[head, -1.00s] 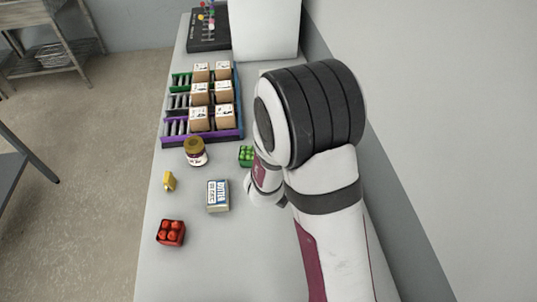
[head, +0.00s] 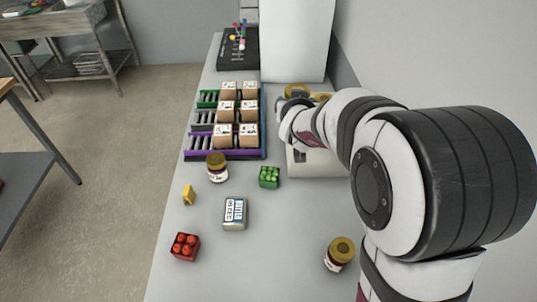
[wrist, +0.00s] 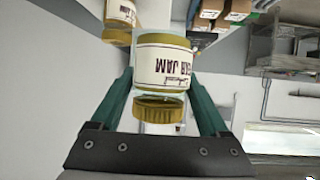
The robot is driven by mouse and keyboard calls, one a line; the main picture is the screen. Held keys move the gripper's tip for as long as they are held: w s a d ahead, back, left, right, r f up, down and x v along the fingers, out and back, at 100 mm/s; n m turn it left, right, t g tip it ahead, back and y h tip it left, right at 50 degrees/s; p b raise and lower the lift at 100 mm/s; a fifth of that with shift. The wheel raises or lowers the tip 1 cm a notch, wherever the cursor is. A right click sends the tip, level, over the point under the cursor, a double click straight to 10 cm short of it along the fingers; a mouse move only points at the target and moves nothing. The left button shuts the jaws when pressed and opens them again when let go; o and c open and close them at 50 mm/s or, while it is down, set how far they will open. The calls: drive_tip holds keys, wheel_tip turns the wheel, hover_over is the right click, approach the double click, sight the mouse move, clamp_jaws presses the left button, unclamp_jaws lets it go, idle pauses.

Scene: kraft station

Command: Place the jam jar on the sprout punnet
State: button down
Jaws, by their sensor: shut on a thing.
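My gripper (wrist: 163,88) is shut on a jar labelled jam (wrist: 163,66), with gold lid and yellowish contents; the label reads upside down in the wrist view. In the head view my forearm hides the gripper, at the far right of the bench. Two gold-topped shapes show there, one a jar lid (head: 297,90); I cannot tell which is the held jar. Another jar (wrist: 119,15) shows beyond it in the wrist view. The green sprout punnet (head: 269,177) stands mid-bench, its top clear, nearer the camera than my gripper.
A rack of boxes (head: 263,138) lies behind. The near middle bench is clear.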

drive_tip(key=w+a+f+n+y, duration=0.1)
drive_tip(key=a+n+y, duration=0.3)
drive_tip(key=n+g+y, duration=0.1)
drive_tip(key=n+y, duration=0.2)
hover_over(269, 172)
wheel_tip(269, 172, down, 19)
drive_tip(key=shift+s+f, duration=0.1)
drive_tip(key=shift+f, duration=0.05)
drive_tip(key=shift+f, duration=0.15)
